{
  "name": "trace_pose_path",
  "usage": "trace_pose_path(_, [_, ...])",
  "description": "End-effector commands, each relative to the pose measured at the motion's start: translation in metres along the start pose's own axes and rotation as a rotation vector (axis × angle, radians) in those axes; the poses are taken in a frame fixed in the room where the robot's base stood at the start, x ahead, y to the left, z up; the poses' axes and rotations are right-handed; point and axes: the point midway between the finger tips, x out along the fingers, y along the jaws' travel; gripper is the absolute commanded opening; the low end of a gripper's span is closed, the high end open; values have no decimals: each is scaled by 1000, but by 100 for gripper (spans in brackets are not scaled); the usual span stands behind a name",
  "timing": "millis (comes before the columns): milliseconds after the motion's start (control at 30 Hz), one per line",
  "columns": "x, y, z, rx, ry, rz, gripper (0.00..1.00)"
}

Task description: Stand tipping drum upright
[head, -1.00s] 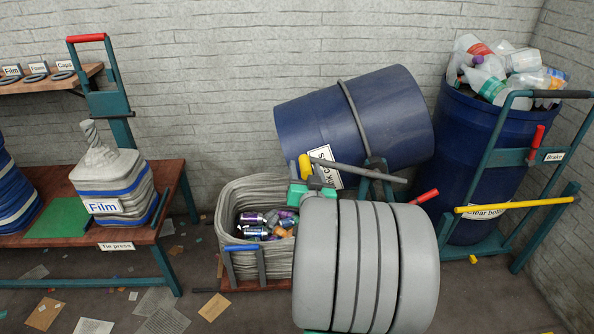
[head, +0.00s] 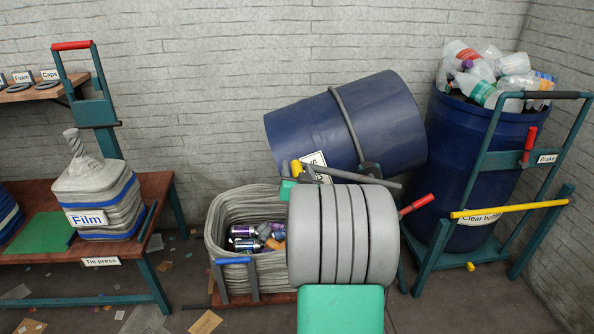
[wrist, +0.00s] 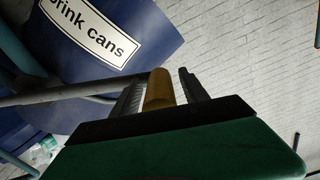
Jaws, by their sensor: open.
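The tipping drum (head: 300,130) is dark blue with a grey hoop, and lies tipped well over on its side against the back wall. Its white label, reading "rink cans" in the wrist view (wrist: 92,22), is partly hidden in the head view. A grey lever bar (head: 350,176) with a yellow end grip (head: 296,166) runs below the drum. In the wrist view my gripper (wrist: 158,88) is open, with its two dark fingers on either side of the yellow grip (wrist: 158,92). Whether they touch it cannot be told. My arm hides the frame below the drum.
A grey woven basket (head: 216,225) with cans stands below the drum's left end. To the right, a full blue drum of bottles (head: 460,140) stands in a green frame with a yellow bar (head: 510,208) and red handle. A workbench (head: 150,205) stands left. Scraps litter the floor.

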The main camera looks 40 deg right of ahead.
Motion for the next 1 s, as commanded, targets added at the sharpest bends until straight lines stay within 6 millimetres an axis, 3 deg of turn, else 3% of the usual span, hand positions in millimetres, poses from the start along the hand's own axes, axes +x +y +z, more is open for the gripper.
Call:
trace_pose_path(167, [0,0,0,0,0,0,51])
trace_pose_path(800, [0,0,0,0,0,0,0])
trace_pose_path(1000, [0,0,0,0,0,0,0])
